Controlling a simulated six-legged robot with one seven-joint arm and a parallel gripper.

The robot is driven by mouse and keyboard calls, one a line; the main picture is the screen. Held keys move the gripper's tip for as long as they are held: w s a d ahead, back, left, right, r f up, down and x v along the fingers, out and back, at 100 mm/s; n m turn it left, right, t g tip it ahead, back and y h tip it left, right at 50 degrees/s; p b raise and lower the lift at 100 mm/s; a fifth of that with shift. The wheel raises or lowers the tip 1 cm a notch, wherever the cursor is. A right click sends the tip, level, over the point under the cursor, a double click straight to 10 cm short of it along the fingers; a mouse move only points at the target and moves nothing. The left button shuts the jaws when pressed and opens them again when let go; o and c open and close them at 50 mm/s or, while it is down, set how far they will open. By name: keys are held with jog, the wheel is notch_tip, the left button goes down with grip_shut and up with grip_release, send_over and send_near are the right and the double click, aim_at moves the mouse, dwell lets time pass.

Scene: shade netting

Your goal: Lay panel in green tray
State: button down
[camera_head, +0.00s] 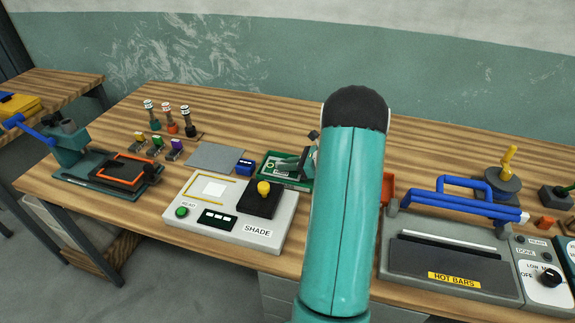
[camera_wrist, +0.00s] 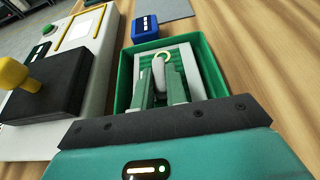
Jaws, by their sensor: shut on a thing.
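The green tray (camera_wrist: 213,72) is a shallow open box ahead of my wrist; it also shows in the head view (camera_head: 264,166), partly hidden by my arm. The panel (camera_wrist: 189,62), pale-framed with green striped netting and a ring at its far part, lies within the tray's outline. Whether it rests on the tray floor or hangs just above it, I cannot tell. My gripper (camera_wrist: 162,80) is over the tray, its two fingers shut on the panel's pale upright tab. In the head view my gripper (camera_head: 297,163) is mostly behind my arm.
The grey SHADE reader (camera_head: 228,207), with a yellow-knobbed black block (camera_head: 259,198), stands close left of the tray. A blue block (camera_head: 245,165) and a grey mat (camera_head: 216,157) lie beyond. The HOT BARS machine (camera_head: 450,262) is at right. Bare wood lies right of the tray.

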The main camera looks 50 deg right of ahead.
jog(key=shift+f, duration=0.2)
jog(key=shift+f, duration=0.35)
jog(key=c, duration=1.4)
grip_release()
